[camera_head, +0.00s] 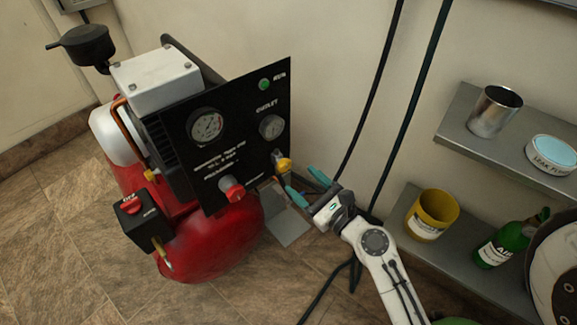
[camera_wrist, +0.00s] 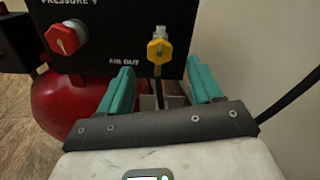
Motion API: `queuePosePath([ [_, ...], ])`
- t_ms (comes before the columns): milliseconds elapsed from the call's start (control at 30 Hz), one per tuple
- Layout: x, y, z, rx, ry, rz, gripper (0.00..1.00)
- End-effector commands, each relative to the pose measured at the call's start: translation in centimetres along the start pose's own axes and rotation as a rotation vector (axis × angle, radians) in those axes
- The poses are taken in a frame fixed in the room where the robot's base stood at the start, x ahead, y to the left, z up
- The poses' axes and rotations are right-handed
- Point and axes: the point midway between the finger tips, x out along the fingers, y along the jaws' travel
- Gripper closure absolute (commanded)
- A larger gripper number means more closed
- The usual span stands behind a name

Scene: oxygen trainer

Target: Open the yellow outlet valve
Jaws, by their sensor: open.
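The yellow outlet valve (camera_head: 284,165) is on the lower right of the black control panel (camera_head: 236,130). My gripper (camera_head: 296,187) is open, with teal fingers, just in front of and below the valve. In the wrist view my gripper's fingers (camera_wrist: 162,82) stand apart on either side of the view below the valve. Nothing is held between them.
A red knob (camera_head: 232,189) sits left of the valve on the panel, above the red tank (camera_head: 212,250). Dark cables hang behind my arm.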

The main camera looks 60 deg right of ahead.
Motion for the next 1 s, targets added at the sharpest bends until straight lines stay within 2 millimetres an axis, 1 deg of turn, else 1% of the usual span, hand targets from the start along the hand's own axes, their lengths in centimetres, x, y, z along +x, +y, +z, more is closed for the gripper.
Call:
queuePosePath([
  [33, 1.1, -0.1, 0.2, -0.003, -0.003, -0.002, 0.35],
  [100, 2.3, -0.1, 0.1, -0.002, -0.002, -0.001, 0.35],
  [300, 5.1, -0.1, 0.0, -0.003, -0.001, -0.001, 0.35],
  [500, 6.3, 0.0, 0.0, -0.003, 0.0, 0.0, 0.35],
  [767, 6.3, 0.0, 0.0, -0.003, 0.001, 0.001, 0.35],
  [1000, 6.3, 0.0, 0.0, -0.003, 0.0, 0.001, 0.57],
])
